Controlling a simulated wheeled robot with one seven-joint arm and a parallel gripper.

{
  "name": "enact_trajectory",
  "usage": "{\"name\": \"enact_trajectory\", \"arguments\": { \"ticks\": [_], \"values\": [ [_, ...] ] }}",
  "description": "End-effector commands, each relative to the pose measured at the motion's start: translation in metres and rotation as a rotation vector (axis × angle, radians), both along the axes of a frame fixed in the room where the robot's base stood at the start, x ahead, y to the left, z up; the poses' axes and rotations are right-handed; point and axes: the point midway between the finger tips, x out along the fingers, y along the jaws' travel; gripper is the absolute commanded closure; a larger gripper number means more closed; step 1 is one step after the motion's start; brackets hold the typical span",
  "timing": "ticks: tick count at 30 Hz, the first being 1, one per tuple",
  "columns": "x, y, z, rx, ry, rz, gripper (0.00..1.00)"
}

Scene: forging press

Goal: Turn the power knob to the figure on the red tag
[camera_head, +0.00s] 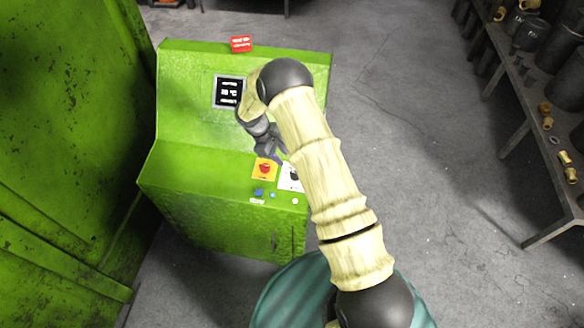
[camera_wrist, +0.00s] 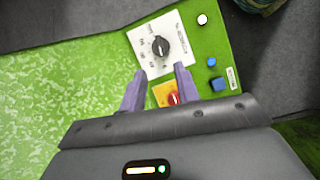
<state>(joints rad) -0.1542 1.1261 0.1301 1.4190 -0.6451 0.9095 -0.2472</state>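The power knob (camera_wrist: 160,46) is a black round knob on a white dial plate (camera_wrist: 151,65) with printed figures, too small to read surely. In the head view the plate (camera_head: 291,181) shows at the console's right, partly behind my arm. A red tag (camera_head: 241,44) stands on the console's top edge; its lettering is too small to read. My gripper (camera_wrist: 158,82) is open, its two purple fingers apart with nothing between them. The fingertips are short of the knob in the wrist view. In the head view my gripper (camera_head: 272,154) is over the console's sloped panel.
A red button on a yellow plate (camera_head: 264,169) sits beside the dial. Blue buttons (camera_head: 258,192) and a white one (camera_head: 295,201) are near the front edge. A dark display (camera_head: 228,91) is on the upright panel. A shelf rack (camera_head: 528,95) stands at right; floor between is clear.

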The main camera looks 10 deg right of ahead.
Motion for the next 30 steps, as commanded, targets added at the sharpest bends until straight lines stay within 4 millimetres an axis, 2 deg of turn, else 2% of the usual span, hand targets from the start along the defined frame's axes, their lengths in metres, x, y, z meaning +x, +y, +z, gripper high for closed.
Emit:
{"name": "enact_trajectory", "arguments": {
  "ticks": [15,20,28,30],
  "values": [
    [-0.008,-0.034,-0.076,0.001,0.001,0.000,0.68],
    [-0.009,-0.038,-0.087,0.000,0.000,0.001,0.68],
    [-0.009,-0.038,-0.088,0.000,-0.001,0.001,0.68],
    [-0.009,-0.038,-0.088,0.000,-0.001,0.001,0.80]
  ]
}}
